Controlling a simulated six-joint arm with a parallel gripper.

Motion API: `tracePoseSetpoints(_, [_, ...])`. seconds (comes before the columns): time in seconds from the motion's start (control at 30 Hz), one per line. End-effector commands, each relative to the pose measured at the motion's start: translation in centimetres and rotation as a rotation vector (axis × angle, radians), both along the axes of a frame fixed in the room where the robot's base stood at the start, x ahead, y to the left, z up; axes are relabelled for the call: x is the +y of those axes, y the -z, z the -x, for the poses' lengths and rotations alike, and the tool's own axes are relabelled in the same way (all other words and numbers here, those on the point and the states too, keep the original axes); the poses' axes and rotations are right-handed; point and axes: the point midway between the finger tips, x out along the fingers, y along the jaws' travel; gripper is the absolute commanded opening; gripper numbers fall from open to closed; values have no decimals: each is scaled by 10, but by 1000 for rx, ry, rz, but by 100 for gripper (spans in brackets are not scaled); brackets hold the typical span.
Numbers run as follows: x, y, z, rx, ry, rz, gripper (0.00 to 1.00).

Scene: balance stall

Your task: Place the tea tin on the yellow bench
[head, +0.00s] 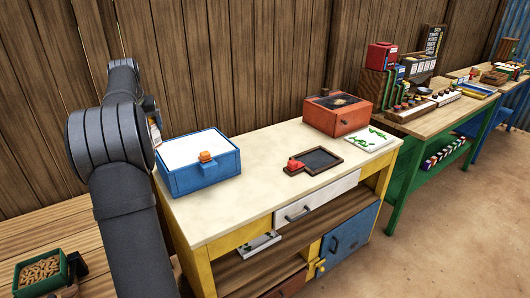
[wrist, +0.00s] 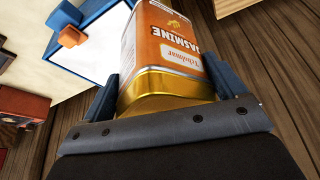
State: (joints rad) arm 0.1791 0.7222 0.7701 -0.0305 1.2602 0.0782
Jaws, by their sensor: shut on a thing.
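The tea tin (wrist: 165,50) is orange and white with a gold end and a "JASMINE" label, upside down in the wrist view. My gripper (wrist: 163,85) is shut on it, with one blue finger on each side. In the head view my dark arm stands at the left and mostly hides the gripper and tin. The yellow bench (head: 255,145) has a cream top and fills the middle of the head view. The tin appears to be near the bench's back left corner; its height above the top is hard to tell.
On the bench stand a blue box (head: 200,178) with an orange knob, an orange-red box (head: 338,116), a dark tray (head: 316,160) and a white leaf-marked card (head: 372,139). Bare top lies at front and centre. A green-legged table (head: 430,122) stands right; a green tray (head: 42,270) lies lower left.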

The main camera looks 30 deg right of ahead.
Motion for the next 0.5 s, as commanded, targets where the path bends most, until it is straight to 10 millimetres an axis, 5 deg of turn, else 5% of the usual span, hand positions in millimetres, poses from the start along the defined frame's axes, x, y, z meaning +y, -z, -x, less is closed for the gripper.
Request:
tracePoseSetpoints(0.1, [-66,0,27,-1,86,-1,59])
tracePoseSetpoints(0.5, [-244,4,148,-2,348,-1,59])
